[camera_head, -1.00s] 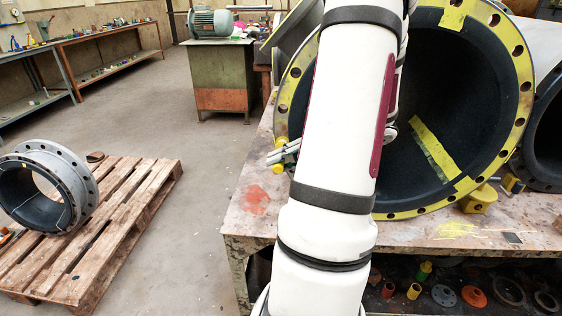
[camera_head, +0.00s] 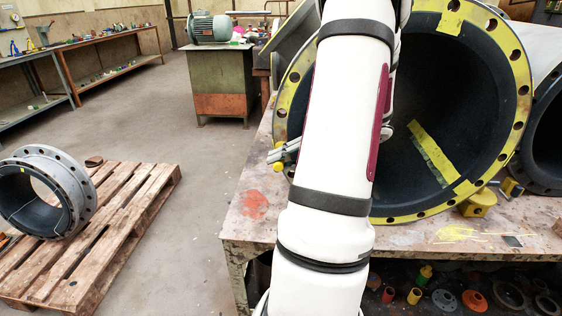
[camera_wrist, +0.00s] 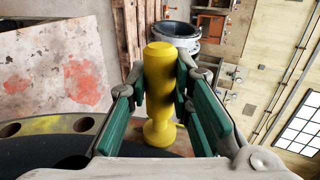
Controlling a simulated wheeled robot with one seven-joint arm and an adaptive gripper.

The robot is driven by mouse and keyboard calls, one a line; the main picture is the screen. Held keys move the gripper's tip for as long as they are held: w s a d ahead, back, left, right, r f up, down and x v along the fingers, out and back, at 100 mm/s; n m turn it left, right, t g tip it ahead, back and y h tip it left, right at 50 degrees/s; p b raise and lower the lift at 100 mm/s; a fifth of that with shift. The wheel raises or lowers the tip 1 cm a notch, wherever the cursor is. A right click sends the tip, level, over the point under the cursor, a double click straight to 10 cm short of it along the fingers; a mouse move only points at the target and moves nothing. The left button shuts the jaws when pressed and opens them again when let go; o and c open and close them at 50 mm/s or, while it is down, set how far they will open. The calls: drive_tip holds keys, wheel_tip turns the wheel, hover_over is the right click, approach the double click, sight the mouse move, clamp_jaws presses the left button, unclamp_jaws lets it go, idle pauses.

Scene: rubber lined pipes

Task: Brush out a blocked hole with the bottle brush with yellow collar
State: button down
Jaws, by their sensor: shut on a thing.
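A large black-lined pipe with a yellow flange (camera_head: 513,60) and a ring of bolt holes stands on the bench. My gripper (camera_head: 283,152) is at the flange's left edge, partly behind my arm. In the wrist view my gripper (camera_wrist: 161,75) is shut around a yellow, waisted piece, which I take as part of the bottle brush (camera_wrist: 162,85). Small yellow parts of it show by the fingers in the head view (camera_head: 278,145). I cannot make out its bristles. The flange rim with dark holes (camera_wrist: 84,124) is at lower left in the wrist view. Which hole is blocked cannot be told.
The bench top (camera_head: 250,195) has a red stain and a yellow block (camera_head: 478,203). Another lined pipe (camera_head: 548,130) stands at right. A pallet (camera_head: 120,220) with a short flanged pipe (camera_head: 82,190) is on the floor at left. The floor between is clear.

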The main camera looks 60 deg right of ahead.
drive_tip(key=shift+s+a+b, duration=0.15)
drive_tip(key=shift+s+a, duration=0.1)
drive_tip(key=shift+a, duration=0.4)
drive_tip(key=shift+s+a+b, duration=0.15)
drive_tip(key=shift+s+a, duration=0.1)
drive_tip(key=shift+a, duration=0.35)
drive_tip(key=shift+w+d, duration=0.25)
drive_tip(key=shift+d, duration=0.4)
drive_tip(key=shift+w+d, duration=0.25)
drive_tip(key=shift+d, duration=0.35)
drive_tip(key=shift+a, duration=0.15)
drive_tip(key=shift+s+a+b, duration=0.2)
drive_tip(key=shift+s+a, duration=0.05)
drive_tip(key=shift+a, duration=0.3)
drive_tip(key=shift+s+a+b, duration=0.15)
drive_tip(key=shift+s+a, duration=0.1)
drive_tip(key=shift+a, duration=0.3)
